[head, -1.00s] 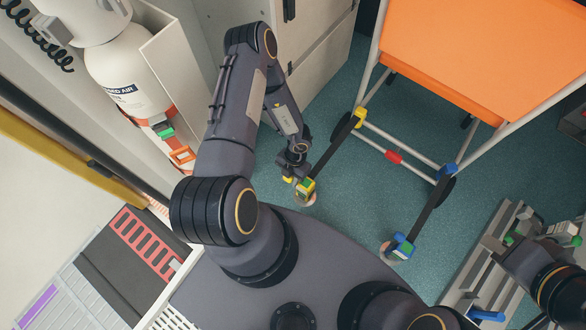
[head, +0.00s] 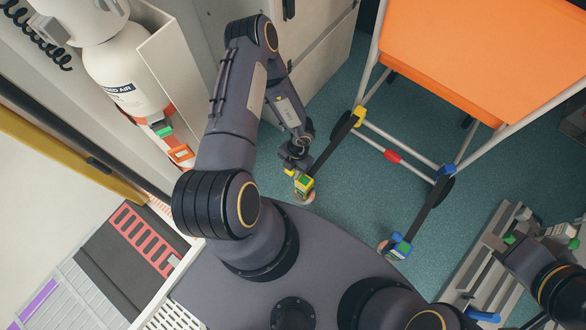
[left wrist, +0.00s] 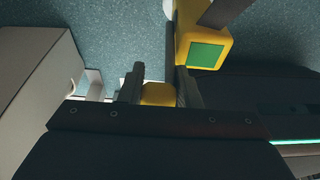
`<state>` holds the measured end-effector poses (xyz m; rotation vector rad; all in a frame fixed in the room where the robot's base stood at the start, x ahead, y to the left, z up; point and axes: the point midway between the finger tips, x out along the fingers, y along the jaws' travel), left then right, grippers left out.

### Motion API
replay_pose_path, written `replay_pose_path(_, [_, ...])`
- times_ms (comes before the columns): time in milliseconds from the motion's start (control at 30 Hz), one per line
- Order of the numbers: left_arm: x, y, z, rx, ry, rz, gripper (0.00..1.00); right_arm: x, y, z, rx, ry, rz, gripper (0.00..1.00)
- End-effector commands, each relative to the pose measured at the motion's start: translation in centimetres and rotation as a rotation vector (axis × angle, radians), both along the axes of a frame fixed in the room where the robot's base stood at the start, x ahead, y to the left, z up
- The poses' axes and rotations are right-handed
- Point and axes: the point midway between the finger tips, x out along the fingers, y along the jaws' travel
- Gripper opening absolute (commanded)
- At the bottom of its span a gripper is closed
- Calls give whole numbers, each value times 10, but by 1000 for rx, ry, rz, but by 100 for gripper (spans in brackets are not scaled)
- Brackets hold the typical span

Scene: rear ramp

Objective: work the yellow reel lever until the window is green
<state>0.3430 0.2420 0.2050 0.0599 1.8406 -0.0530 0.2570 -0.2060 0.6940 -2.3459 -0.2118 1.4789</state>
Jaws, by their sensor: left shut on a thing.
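The yellow reel (head: 303,188) sits on the floor just beyond my base, with a dark strap running from it to a yellow fitting (head: 359,115) on the orange cart. In the left wrist view its housing (left wrist: 211,24) carries a square window (left wrist: 206,55) that looks green. My left gripper (head: 291,170) is at the reel's left side. In the left wrist view the yellow lever (left wrist: 158,94) lies between its two dark fingers, and the gripper is shut on it. Part of the lever is hidden by the gripper. My right arm shows at lower right; its gripper cannot be made out.
A blue reel (head: 397,246) with a green window stands to the right, its strap running to a blue fitting (head: 446,171) on the orange cart (head: 485,55). Grey cabinets (head: 318,65) stand behind my left arm. Open teal floor lies between the straps.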

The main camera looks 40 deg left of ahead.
Motion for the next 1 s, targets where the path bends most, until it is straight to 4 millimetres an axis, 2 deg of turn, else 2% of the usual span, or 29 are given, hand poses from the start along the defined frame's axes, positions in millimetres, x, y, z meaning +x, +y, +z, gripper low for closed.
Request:
replay_pose_path(33, [5,2,2,4,-9,1,0,0,0,0,0,0,0,0])
replay_pose_path(767, [3,2,1,3,-6,1,0,0,0,0,0,0,0,0])
replay_pose_path(800, [3,1,1,3,-5,1,33,0,0,0,0,0,0,0])
replay_pose_path(933, [2,1,1,2,-4,1,50,0,0,0,0,0,0,0])
replay_pose_path(1000, [1,1,0,2,-3,0,53,0,0,0,0,0,0,0])
